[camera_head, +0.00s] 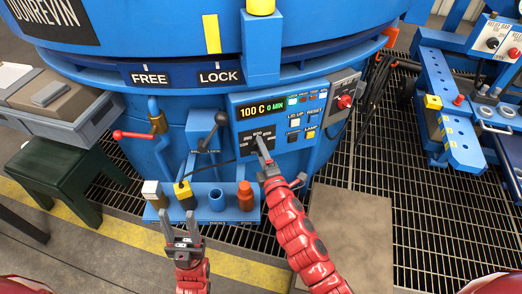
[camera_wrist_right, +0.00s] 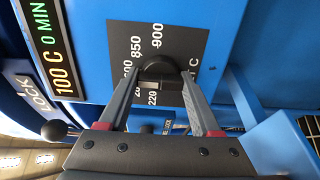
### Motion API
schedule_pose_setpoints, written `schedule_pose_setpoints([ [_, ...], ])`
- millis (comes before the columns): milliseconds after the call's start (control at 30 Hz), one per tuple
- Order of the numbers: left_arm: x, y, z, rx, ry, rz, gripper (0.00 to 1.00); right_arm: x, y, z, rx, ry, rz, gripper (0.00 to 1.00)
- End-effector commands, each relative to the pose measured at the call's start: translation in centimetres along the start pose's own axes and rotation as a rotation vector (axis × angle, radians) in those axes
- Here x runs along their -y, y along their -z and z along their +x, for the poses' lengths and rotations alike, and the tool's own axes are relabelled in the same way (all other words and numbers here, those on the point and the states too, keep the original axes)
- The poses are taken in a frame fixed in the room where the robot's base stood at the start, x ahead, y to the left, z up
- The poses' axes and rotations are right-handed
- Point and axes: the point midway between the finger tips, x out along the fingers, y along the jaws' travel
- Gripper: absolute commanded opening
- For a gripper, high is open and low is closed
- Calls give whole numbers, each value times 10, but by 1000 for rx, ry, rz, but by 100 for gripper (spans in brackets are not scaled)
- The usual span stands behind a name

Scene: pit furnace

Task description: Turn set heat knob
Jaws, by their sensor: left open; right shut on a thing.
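The set heat knob (camera_wrist_right: 158,70) is a black round knob on a dark dial plate (camera_wrist_right: 120,35) with white numbers, 850 and 900 among them. My right gripper (camera_wrist_right: 158,78) is shut on the knob, with one finger at each side. In the head view, my right gripper (camera_head: 261,140) reaches the dial plate (camera_head: 250,134) on the blue control panel and hides most of the knob. The display (camera_head: 262,109) above reads 100 C and 0 MIN. My left gripper (camera_head: 181,226) is open and empty, in front of the small blue shelf.
The blue shelf (camera_head: 165,212) holds a white-topped block, a yellow block, a blue cup and an orange bottle (camera_head: 245,196). A red-handled lever (camera_head: 131,135) and a black-knobbed lever (camera_head: 221,118) stick out left of the panel. A red button (camera_head: 345,101) sits right.

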Motion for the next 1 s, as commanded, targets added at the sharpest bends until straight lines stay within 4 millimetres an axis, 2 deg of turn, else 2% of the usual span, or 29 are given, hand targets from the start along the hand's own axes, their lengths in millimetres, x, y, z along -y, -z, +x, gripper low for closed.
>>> schedule_pose_setpoints([
  [367,0,0,0,0,0,0,50,2,0,0,1,4,3,9],
  [400,0,0,0,0,0,0,50,2,0,0,1,4,3,70],
  [533,0,0,0,0,0,0,50,2,0,0,1,3,2,94],
  [867,0,0,0,0,0,0,50,1,0,-2,0,1,2,95],
  [1000,0,0,2,0,0,0,50,0,0,-14,-1,0,2,95],
])
